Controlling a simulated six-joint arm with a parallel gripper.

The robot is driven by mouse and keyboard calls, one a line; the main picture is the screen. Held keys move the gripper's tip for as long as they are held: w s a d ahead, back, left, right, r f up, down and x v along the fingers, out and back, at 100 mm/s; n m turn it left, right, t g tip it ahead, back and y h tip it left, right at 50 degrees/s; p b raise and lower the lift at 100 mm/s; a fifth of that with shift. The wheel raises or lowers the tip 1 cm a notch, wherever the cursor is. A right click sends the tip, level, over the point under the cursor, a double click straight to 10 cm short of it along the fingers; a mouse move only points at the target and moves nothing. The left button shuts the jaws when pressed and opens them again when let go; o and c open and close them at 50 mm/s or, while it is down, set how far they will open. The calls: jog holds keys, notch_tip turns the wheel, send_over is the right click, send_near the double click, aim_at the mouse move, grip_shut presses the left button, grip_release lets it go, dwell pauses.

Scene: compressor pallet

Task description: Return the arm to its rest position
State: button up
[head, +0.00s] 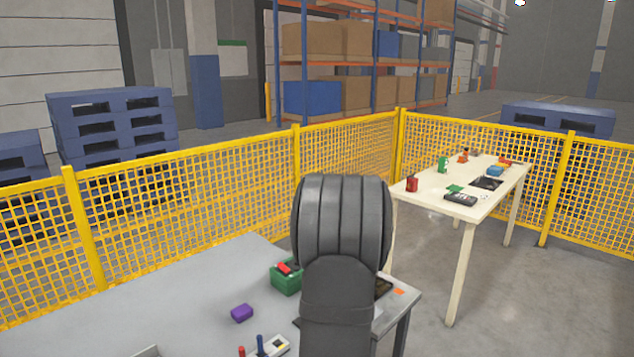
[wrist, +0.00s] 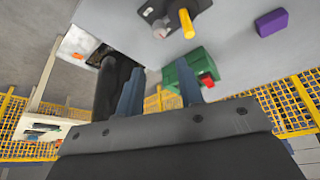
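My arm stands up dark in the middle foreground of the head view, and my gripper is hidden there. In the wrist view my gripper (wrist: 160,67) shows two blue-grey fingers spread apart, with nothing visible held between them. A green box (wrist: 178,68) with a red part on it shows near the right finger; I cannot tell the gap in depth. The same green box (head: 286,281) sits on the grey table (head: 180,295), left of my arm.
A purple block (head: 242,313) and a pale holder with red and blue pegs (head: 272,347) are on the grey table. A dark plate with a yellow peg (wrist: 187,24) shows in the wrist view. A cream table (head: 428,192) with small items stands right, by yellow fencing (head: 200,190).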

jog(key=x, duration=1.4)
jog(key=shift+f, duration=0.35)
jog(key=shift+w, duration=0.1)
jog(key=shift+m+h, duration=0.4)
jog(key=shift+m, duration=0.4)
jog(key=s+r+m, duration=0.1)
jog(key=s+r, duration=0.2)
jog(key=r, duration=0.6)
jog(key=s+d+r+m, duration=0.1)
jog(key=s+r, duration=0.3)
jog(key=r, duration=0.5)
jog(key=shift+d, duration=0.15)
jog(key=shift+o, duration=0.5)
